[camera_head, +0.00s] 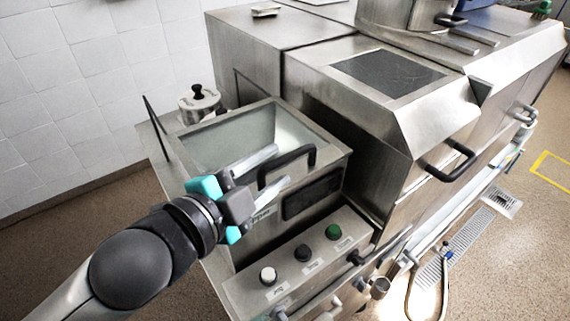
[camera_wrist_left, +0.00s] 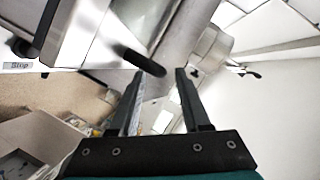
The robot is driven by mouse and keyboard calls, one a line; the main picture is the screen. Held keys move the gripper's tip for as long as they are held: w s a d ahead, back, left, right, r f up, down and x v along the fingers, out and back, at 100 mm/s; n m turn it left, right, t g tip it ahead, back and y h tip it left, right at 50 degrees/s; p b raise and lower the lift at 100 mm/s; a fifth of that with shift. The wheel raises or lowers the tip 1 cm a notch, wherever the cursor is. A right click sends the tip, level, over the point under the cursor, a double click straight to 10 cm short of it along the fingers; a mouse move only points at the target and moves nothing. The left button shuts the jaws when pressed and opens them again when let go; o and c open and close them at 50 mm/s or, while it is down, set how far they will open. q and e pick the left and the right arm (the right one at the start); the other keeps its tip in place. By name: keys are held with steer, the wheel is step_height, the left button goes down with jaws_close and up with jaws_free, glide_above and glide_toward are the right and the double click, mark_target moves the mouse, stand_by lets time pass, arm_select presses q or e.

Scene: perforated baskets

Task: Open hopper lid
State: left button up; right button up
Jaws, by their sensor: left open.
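The hopper (camera_head: 320,205) is a steel box in the middle of the head view. Its lid (camera_head: 205,150) has a steel frame and a pale, see-through-looking panel, and looks shut. A black bar handle (camera_head: 307,151) is at the lid's front edge. My left gripper (camera_head: 282,166) is open, with its fingers pointing at the handle, one on each side in the picture. In the left wrist view, a black bar (camera_wrist_left: 138,59), probably the handle, lies near the tips of the open fingers (camera_wrist_left: 160,73). I cannot tell whether they touch it. My right gripper is not in view.
White, black and green buttons (camera_head: 303,253) sit on a panel below the hopper. To the right stands a larger steel machine (camera_head: 335,100) with a black handle (camera_head: 452,160). A small lidded pot (camera_head: 200,103) stands behind the hopper, near the tiled wall (camera_head: 80,80).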

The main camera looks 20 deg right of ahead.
mark_target(278, 164)
arm_select(q)
steer(key=shift+x, duration=2)
jaws_close()
